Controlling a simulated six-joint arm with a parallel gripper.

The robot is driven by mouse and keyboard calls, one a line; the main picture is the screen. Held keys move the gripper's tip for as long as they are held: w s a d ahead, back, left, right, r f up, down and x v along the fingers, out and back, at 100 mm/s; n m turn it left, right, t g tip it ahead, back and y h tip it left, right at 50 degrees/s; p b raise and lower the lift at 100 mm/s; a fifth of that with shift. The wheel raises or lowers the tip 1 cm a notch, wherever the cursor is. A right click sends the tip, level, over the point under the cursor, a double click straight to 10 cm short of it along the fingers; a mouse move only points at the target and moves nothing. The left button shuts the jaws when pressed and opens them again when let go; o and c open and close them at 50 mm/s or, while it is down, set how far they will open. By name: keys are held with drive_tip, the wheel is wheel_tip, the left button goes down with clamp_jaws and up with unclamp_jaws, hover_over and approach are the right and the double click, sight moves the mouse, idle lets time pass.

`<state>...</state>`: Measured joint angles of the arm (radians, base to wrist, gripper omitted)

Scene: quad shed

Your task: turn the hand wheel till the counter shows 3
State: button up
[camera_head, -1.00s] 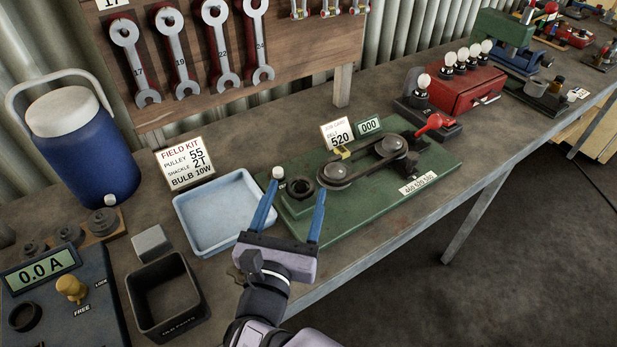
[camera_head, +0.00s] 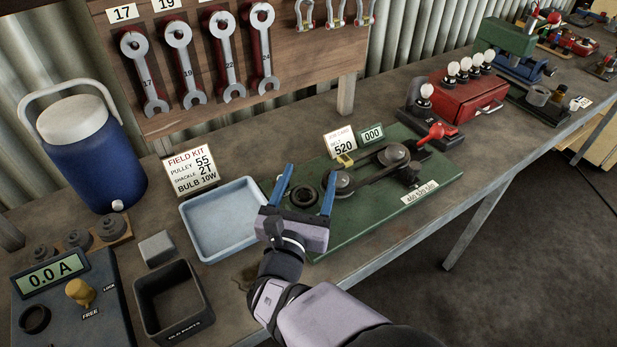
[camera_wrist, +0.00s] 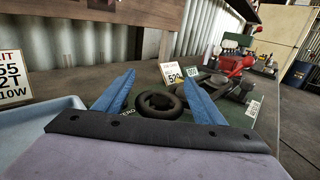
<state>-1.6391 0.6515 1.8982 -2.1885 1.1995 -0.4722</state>
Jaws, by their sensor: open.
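The hand wheel, a dark ring (camera_head: 303,196), sits at the left end of the green board (camera_head: 437,190); in the wrist view the wheel (camera_wrist: 160,104) lies between my fingers. The counter (camera_head: 371,134) at the board's back edge reads 000. My gripper (camera_head: 312,170) is open and empty, its blue fingers on either side of the wheel in the picture. I cannot tell if they touch it. The pale knob seen earlier by the wheel is not visible now.
Two pulleys with a dark belt (camera_head: 372,172) stand right of the wheel, with a red lever (camera_head: 437,133) behind. A job card (camera_head: 340,143) reads 520. A blue tray (camera_head: 228,247) and a black bin (camera_head: 172,305) lie left. The bench's front edge is close.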

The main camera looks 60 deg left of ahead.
drive_tip(key=c, duration=1.1)
drive_tip(key=shift+o, duration=0.2)
drive_tip(key=shift+f+g+y+b, duration=0.1)
drive_tip(key=shift+g+y+b, duration=0.25)
drive_tip(key=shift+b, duration=0.2)
drive_tip(key=n+g+y+b, duration=0.1)
drive_tip(key=n+g+b, duration=0.1)
drive_tip(key=b, duration=0.1)
drive_tip(key=shift+s+a+f+y+b, duration=0.1)
drive_tip(key=shift+s+a+y+b, duration=0.05)
drive_tip(key=shift+a+y+b, duration=0.15)
drive_tip(key=n+g+b, duration=0.1)
drive_tip(key=n+g+y+b, duration=0.1)
drive_tip(key=b, duration=0.1)
drive_tip(key=shift+s+a+y, duration=0.1)
drive_tip(key=shift+s+y, duration=0.15)
drive_tip(key=shift+s+r+n+g+b, duration=0.25)
drive_tip(key=shift+n+g+b, duration=0.15)
drive_tip(key=shift+g+b, duration=0.3)
